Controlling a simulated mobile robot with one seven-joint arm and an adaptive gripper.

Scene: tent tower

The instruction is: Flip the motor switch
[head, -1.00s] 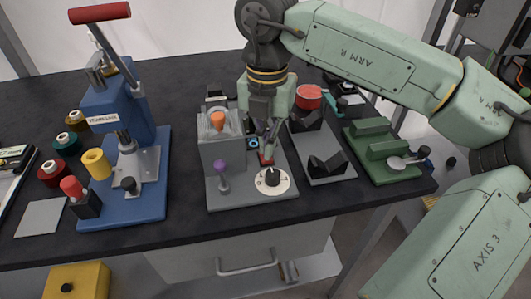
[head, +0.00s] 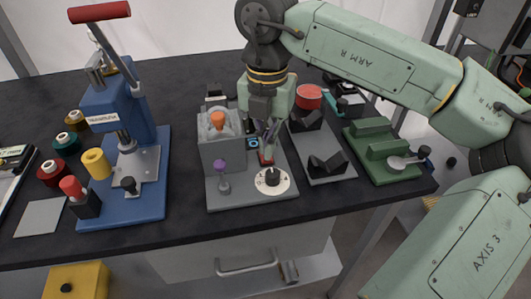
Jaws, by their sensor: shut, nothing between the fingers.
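The grey control unit (head: 246,197) stands near the middle of the table. It carries a small red switch-like part (head: 267,156), a white dial with a black knob (head: 272,181), a purple-knobbed lever (head: 222,174) and an orange knob (head: 217,121). I take the red part as the motor switch, but no label can be read. My gripper (head: 268,146) points down over the unit, shut and empty, its fingertips at or just above the red part. I cannot tell whether they touch. The fingers partly cover the switch, and its position is unclear.
A blue press (head: 120,205) with a red-handled lever stands left, beside thread spools (head: 66,142). A grey base with black V-blocks (head: 327,164) and a green fixture (head: 379,152) stand close on the right. A red round container (head: 309,96) is behind. Bare table lies between press and unit.

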